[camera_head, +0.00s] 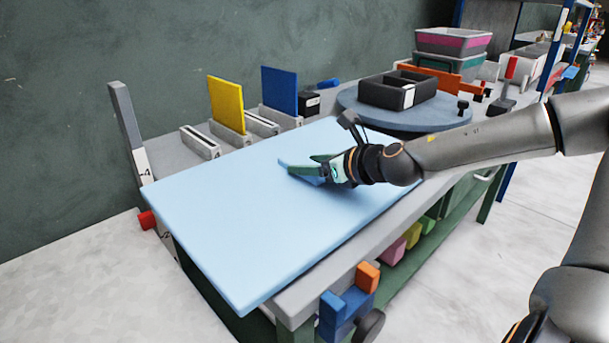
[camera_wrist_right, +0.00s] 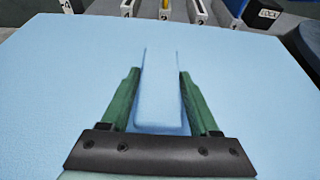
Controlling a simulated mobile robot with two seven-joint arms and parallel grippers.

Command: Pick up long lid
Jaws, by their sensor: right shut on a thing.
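The long lid (camera_wrist_right: 160,95) is a narrow light-blue piece between the fingers of my right gripper (camera_wrist_right: 158,100) in the right wrist view. In the head view a strip of the lid (camera_head: 290,163) shows beside the green fingers of my right gripper (camera_head: 312,168). The gripper is shut on the lid, with a finger along each long side. They are over the large light-blue foam sheet (camera_head: 230,230); I cannot tell whether the lid touches it. My left gripper is not in view.
A yellow panel (camera_head: 226,103) and a blue panel (camera_head: 279,91) stand in slotted holders along the back. A black divided tray (camera_head: 397,89) sits on a round grey-blue turntable (camera_head: 420,120) at the back right. Orange and blue blocks (camera_head: 366,277) are at the front edge.

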